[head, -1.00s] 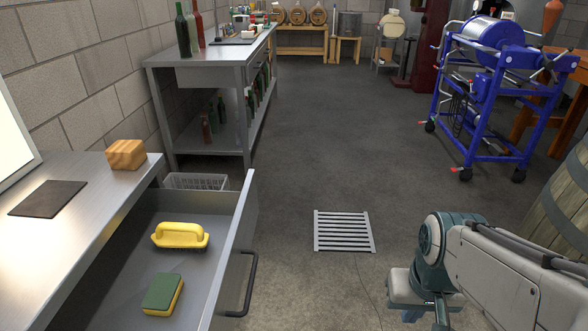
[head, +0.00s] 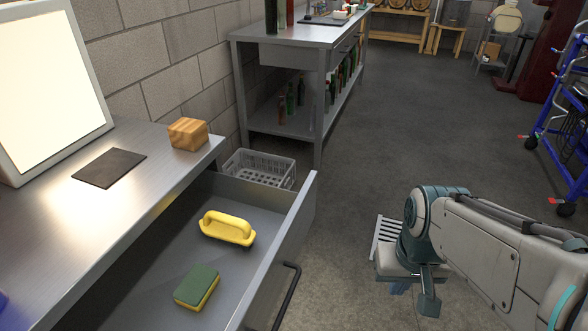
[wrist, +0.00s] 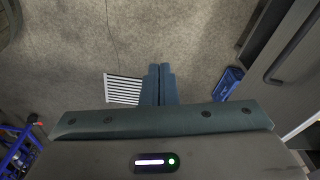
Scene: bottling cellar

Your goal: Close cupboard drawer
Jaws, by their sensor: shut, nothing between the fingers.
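The cupboard drawer (head: 262,262) stands pulled out from under the steel worktop at the left of the head view. Inside it lie a yellow-handled brush (head: 228,228) and a green and yellow sponge (head: 197,287). Its dark bar handle (head: 287,297) is on the front; a handle also shows at the upper right of the wrist view (wrist: 296,48). My gripper (wrist: 160,70) is shut and empty, pointing over the floor, apart from the drawer front. In the head view my arm is at the right, and the fingertips are hard to make out there.
The worktop (head: 130,205) holds a wooden block (head: 188,133), a dark mat (head: 109,168) and a bright panel (head: 48,85). A grey crate (head: 260,168) stands behind the drawer. A floor grate (wrist: 123,89) and a blue object (wrist: 228,82) lie near my gripper. Open floor spreads ahead.

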